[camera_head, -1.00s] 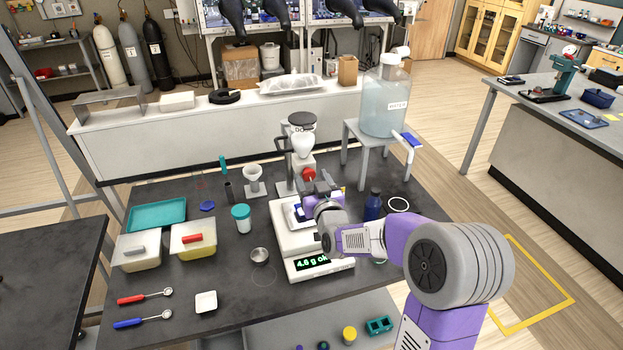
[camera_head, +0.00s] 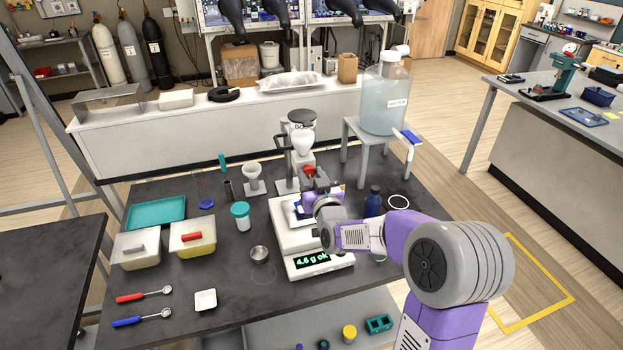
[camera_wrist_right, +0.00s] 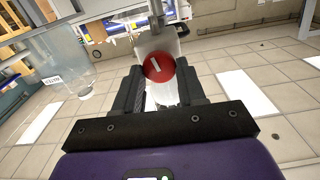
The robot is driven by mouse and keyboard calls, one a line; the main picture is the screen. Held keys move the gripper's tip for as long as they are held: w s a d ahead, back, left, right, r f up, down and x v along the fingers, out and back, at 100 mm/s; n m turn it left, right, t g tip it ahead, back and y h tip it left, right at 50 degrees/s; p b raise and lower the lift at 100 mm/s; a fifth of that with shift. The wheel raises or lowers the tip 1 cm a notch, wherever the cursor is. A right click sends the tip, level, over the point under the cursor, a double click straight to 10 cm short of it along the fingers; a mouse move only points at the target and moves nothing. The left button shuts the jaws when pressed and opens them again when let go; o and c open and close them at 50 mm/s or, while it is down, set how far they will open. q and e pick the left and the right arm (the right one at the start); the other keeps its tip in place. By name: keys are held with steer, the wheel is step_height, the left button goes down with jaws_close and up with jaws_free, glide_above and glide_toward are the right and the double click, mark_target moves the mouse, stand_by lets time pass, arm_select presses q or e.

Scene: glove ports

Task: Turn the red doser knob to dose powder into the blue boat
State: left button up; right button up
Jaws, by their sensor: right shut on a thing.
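The red doser knob (camera_head: 309,170) sits on the front of the doser (camera_head: 302,142), a white vessel with a dark lid on a stand. My right gripper (camera_head: 314,179) is shut on the knob. In the right wrist view the knob (camera_wrist_right: 158,66) shows a white mark and lies between the two fingers. The blue boat (camera_head: 298,209) is on the balance (camera_head: 284,240) under the doser, mostly hidden by my gripper. The balance display (camera_head: 312,260) reads "4.6 g ok". Any powder in the boat cannot be made out. My left gripper is not in view.
A water carboy (camera_head: 385,95) stands on a grey stand (camera_head: 365,140) right of the doser. The table's front middle is mostly clear.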

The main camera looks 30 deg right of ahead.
steer(key=m+b, duration=0.3)
steer(key=b, duration=0.1)
steer(key=m+b, duration=0.3)
steer(key=b, duration=0.2)
steer(key=shift+d+f, duration=0.1)
steer(key=shift+f, duration=0.1)
steer(key=shift+r+m+b, duration=0.1)
steer(key=shift+m+b, duration=1.1)
steer(key=o, duration=1)
steer(key=shift+o, duration=0.2)
steer(key=v, duration=0.7)
steer(key=shift+s+p, duration=0.3)
steer(key=shift+s, duration=0.05)
steer(key=shift+r, duration=0.1)
